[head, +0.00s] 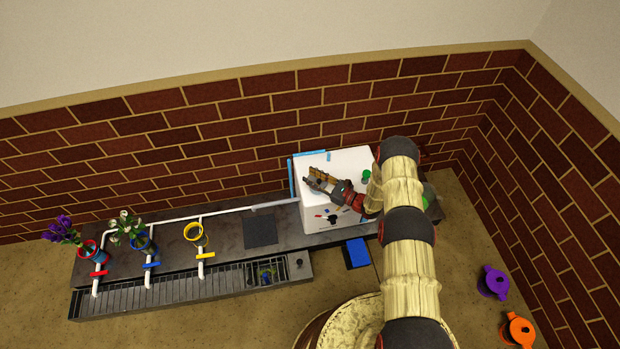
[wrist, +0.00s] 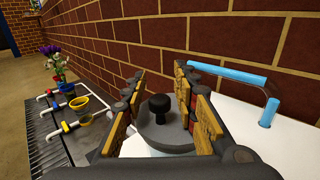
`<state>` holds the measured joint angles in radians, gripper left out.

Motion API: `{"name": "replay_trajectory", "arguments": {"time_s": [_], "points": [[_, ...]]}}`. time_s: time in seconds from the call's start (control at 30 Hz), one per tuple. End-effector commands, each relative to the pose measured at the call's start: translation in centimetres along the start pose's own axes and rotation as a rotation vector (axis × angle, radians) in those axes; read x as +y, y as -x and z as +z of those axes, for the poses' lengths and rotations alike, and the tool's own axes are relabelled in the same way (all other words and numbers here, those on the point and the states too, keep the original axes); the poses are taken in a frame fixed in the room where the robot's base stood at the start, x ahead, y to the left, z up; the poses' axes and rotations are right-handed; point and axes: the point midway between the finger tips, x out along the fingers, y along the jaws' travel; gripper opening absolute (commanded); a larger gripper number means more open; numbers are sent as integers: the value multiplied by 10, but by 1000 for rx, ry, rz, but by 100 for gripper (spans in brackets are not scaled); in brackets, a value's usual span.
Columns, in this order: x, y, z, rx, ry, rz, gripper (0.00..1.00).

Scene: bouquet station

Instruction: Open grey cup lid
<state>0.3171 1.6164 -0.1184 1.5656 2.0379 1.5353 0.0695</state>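The grey round lid (wrist: 165,136) with its black knob (wrist: 158,106) shows in the wrist view, on the white box (head: 350,160). In the head view my gripper (head: 311,179) is over the left part of the box top and largely hides the lid. In the wrist view my gripper (wrist: 164,84) is open, with its yellow-brown fingers on either side of the knob. A gap shows between the fingers and the knob. The cup under the lid is hidden, and whether the fingers touch the lid's rim cannot be told.
A light blue bar (wrist: 225,70) rises beside the lid. A green object (head: 366,176) and small tools (head: 331,217) are on the box. A yellow ring holder (head: 195,235) and flower vases (head: 142,243) stand left. The brick wall is close behind.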

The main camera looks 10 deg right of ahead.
Motion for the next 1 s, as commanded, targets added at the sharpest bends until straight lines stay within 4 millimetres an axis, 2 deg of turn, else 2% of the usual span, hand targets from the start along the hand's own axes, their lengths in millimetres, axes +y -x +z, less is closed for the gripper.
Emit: {"name": "replay_trajectory", "arguments": {"time_s": [0.13,0.43,0.93,1.0], "points": [[1,-9,0,0,0,1,29],[0,-10,0,0,0,0,29],[0,-10,0,0,0,0,0],[1,-10,0,0,0,0,0]]}}
